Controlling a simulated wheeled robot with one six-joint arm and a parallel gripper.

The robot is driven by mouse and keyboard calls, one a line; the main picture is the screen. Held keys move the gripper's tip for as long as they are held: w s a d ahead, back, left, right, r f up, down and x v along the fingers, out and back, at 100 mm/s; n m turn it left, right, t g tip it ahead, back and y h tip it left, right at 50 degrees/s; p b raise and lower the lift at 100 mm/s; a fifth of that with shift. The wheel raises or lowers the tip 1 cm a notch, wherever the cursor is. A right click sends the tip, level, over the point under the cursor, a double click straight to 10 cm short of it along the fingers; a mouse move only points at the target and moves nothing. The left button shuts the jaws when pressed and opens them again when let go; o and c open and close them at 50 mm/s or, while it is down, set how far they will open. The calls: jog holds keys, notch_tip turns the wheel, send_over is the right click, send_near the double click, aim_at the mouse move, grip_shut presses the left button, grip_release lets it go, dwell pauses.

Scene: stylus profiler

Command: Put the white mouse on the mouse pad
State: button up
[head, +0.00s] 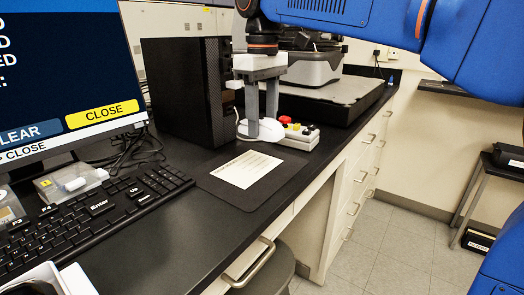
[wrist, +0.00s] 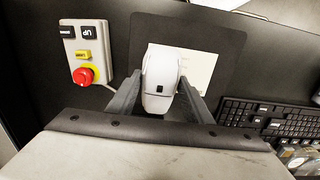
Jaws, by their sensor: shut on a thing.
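The white mouse (wrist: 160,77) is between the two grey fingers of my gripper (wrist: 157,100) in the wrist view. My gripper (head: 262,122) is shut on it, and the fingers point down near the far end of the mouse pad in the head view. The white mouse (head: 268,130) shows low between the fingers there, partly hidden by them. The mouse pad (head: 281,177) is a dark mat on the black bench, and it also shows in the wrist view (wrist: 150,28). In the wrist view the mouse overlaps the pad's near edge. I cannot tell whether it touches the surface.
A white printed card (head: 246,169) lies on the pad. A control box (head: 298,134) with red and yellow buttons sits just right of my gripper in the head view. A black keyboard (head: 95,212), monitor (head: 70,75) and black computer tower (head: 188,88) stand to the left.

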aim_at(262, 160)
jog(key=shift+f, duration=3.45)
jog(key=shift+f, duration=0.1)
jog(key=o, duration=1.1)
notch_tip(262, 160, up, 12)
jog(key=shift+r, duration=0.15)
